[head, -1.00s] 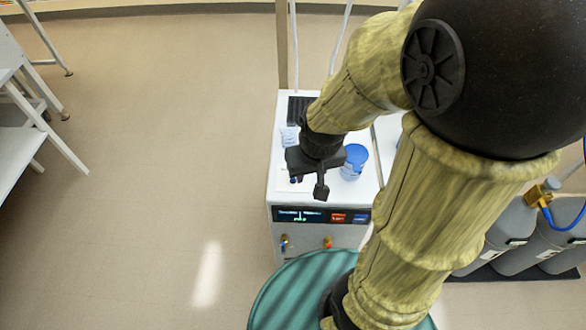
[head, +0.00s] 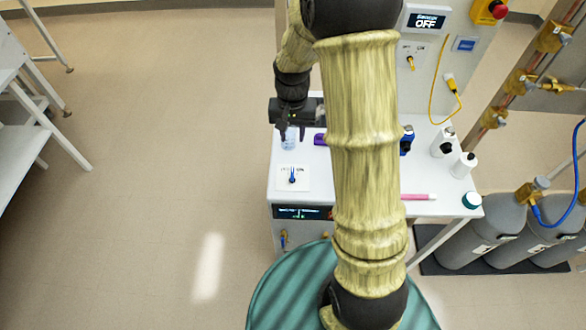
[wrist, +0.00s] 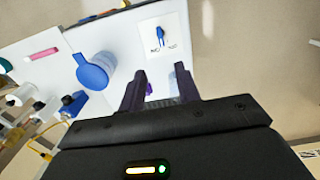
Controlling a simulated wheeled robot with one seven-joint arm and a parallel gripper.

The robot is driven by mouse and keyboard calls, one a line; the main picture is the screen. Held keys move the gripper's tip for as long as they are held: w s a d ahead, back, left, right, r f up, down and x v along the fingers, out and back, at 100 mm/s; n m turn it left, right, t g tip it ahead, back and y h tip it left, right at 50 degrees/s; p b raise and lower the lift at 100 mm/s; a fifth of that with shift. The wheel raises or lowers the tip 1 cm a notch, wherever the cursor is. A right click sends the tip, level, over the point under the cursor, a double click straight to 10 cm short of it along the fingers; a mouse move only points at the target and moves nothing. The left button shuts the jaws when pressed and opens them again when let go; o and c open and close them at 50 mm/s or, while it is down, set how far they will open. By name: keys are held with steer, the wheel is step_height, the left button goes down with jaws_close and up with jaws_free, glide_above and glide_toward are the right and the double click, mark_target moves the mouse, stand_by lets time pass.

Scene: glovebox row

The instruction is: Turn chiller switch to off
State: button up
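The chiller is a white box with a dark display (head: 301,212) on its front. On its top a white switch plate (head: 304,184) carries a small blue switch lever (head: 292,175). The plate's labels are too small to read surely. In the wrist view the blue lever (wrist: 160,36) stands on its plate beyond my fingertips, apart from them. My gripper (head: 292,130) is above the white top, behind the plate. In the wrist view its two fingers (wrist: 159,78) are apart with nothing held between them.
A blue-lidded container (wrist: 92,72) stands beside the plate in the wrist view. A pink marker (head: 418,197), white bottles (head: 444,143) and a purple item (head: 320,139) are on the white surfaces. A panel reading OFF (head: 425,21) stands behind. Grey cylinders (head: 484,230) stand right. Open floor lies left.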

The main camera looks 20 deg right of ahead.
mark_target(293, 173)
steer(key=shift+f, duration=0.1)
step_height(293, 173, down, 17)
steer(key=p, duration=0.3)
steer(key=shift+f+p, duration=0.15)
steer(key=shift+p, duration=0.2)
jaws_close()
